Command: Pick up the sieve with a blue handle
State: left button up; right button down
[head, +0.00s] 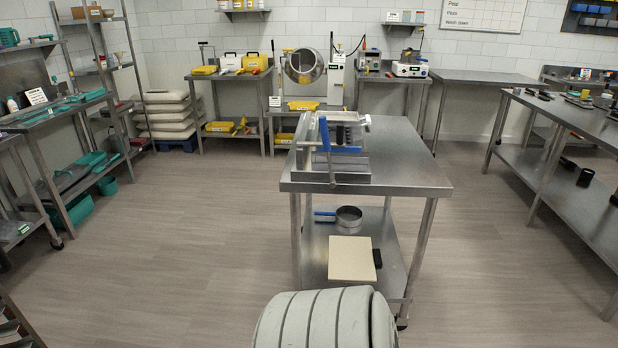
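The sieve (348,216) is a round metal sieve with a blue handle (325,213) pointing left. It sits on the lower shelf of the steel table (415,178) in the middle of the room, below the tabletop. Neither of my grippers shows in the head view.
A metal depositor with blue parts (340,150) stands on the tabletop above the sieve. A beige board (351,259) and a black item (377,258) lie in front of the sieve on the lower shelf (392,272). Table legs flank the shelf. Floor (190,240) is clear to the left.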

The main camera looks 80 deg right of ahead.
aim_at(346, 215)
jog(key=z, duration=2.9)
jog(key=i+l+z, duration=0.8)
jog(key=i+z, duration=0.8)
jog(key=i, duration=0.15)
jog(key=i+u, duration=0.15)
jog(key=i, duration=0.4)
jog(key=i+l+u, duration=0.15)
jog(key=i, duration=0.4)
jog(key=i+l+u, duration=0.2)
jog(key=i, duration=0.35)
jog(key=i+j+u, duration=0.25)
jog(key=i+u, duration=0.2)
jog(key=i+j+u, duration=0.1)
jog(key=i+u, duration=0.8)
jog(key=i+l+u, duration=0.25)
jog(key=u, duration=0.15)
jog(key=i, duration=0.05)
